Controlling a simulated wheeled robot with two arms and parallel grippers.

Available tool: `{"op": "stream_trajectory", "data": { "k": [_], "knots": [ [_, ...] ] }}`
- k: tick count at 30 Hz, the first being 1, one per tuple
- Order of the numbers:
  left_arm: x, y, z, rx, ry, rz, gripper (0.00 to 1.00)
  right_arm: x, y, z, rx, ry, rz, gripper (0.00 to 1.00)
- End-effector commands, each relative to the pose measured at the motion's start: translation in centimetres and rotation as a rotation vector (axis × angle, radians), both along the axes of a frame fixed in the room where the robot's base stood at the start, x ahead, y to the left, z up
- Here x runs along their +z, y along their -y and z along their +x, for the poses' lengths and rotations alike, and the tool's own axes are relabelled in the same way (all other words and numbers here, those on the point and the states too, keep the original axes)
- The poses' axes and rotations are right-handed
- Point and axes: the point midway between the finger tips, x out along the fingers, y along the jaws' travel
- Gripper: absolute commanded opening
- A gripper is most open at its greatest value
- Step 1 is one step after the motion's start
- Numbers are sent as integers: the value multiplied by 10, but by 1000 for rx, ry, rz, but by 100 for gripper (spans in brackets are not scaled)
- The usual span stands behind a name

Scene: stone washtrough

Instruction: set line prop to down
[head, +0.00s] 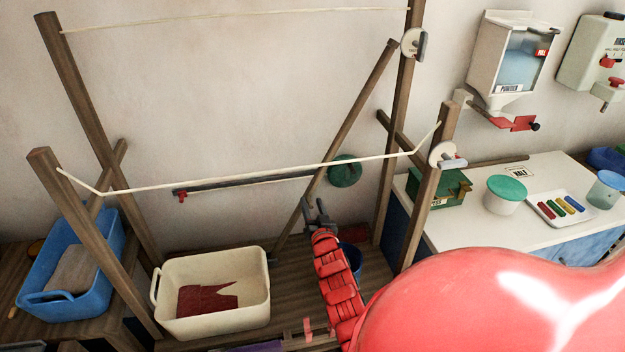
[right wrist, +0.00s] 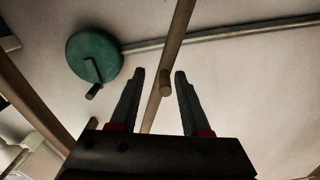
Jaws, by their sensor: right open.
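The line prop is a slanted wooden pole (head: 350,120) that leans up to the right, its top near the right rear post. In the right wrist view the pole (right wrist: 181,25) runs down between my fingers, and a short round peg (right wrist: 166,84) on it faces the camera. My right gripper (head: 319,208) is open at the lower part of the pole. Its two fingertips (right wrist: 159,74) stand on either side of the peg, with gaps visible. I cannot tell how deep the peg sits between them. My left gripper is not in view.
A washing line (head: 250,178) stretches between the front posts. Behind it are a dark rail (head: 240,183) and a green crank wheel (head: 345,171), also in the wrist view (right wrist: 95,56). A cream basin (head: 225,318) and blue tub (head: 100,240) stand left; a white counter (head: 470,225) is right.

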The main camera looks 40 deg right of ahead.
Motion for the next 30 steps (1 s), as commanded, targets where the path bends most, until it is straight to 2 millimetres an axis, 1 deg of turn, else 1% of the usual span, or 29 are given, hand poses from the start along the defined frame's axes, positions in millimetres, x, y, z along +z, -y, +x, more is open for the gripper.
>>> {"op": "stream_trajectory", "data": {
  "k": [5,18,21,25,30],
  "knots": [
    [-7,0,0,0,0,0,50,-3,-12,-20,-1,0,1,47],
    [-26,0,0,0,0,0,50,-3,-63,-104,-2,-3,1,47],
    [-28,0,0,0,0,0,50,-2,-72,-119,-3,-1,2,47],
    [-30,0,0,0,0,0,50,-2,-81,-135,-4,-3,-1,47],
    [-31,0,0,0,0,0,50,-1,-88,-144,-2,-3,1,47]
  ]
}}
